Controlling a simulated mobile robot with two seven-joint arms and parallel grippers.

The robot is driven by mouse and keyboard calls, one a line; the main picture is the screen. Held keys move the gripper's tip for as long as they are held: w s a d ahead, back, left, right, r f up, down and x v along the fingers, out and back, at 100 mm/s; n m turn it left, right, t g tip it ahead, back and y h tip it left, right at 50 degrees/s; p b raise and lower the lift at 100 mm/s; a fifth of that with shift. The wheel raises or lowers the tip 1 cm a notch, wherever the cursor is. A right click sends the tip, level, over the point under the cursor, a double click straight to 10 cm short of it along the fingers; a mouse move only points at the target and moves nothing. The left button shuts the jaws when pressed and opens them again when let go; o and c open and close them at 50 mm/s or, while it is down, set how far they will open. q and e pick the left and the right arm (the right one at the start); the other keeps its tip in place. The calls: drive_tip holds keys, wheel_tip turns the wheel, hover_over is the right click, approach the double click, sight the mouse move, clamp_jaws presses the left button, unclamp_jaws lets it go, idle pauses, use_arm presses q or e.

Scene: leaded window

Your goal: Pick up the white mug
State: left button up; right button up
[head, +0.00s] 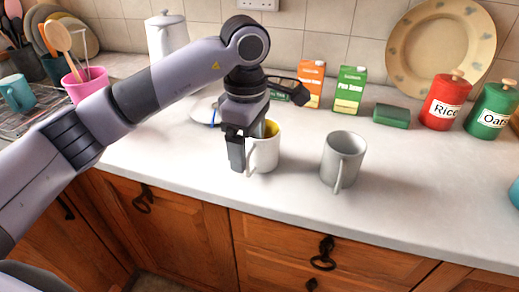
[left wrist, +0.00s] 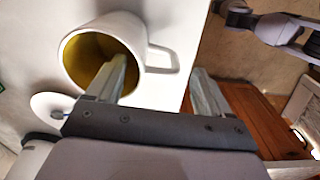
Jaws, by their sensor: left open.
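The white mug (head: 265,154), yellow inside, stands upright on the counter near its front edge, its handle towards the edge. My left gripper (head: 247,150) is open and points down at its handle side. In the left wrist view (left wrist: 158,66) one finger overlaps the mug's yellow mouth and the other is outside, past the handle. The near wall and handle of the mug (left wrist: 140,35) lie between the fingers. I cannot tell how deep the finger reaches or whether it touches. A second, greyish mug (head: 343,158) stands apart to the right.
A white plate (head: 205,110) lies behind my gripper. The counter (head: 420,195) is clear at front right. One of my arms shows at the wrist view's upper right.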

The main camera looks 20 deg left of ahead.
sight(251, 170)
use_arm(q)
drive_tip(key=f+p, duration=0.1)
drive_tip(key=f, duration=0.4)
drive_tip(key=shift+d, duration=0.2)
clamp_jaws()
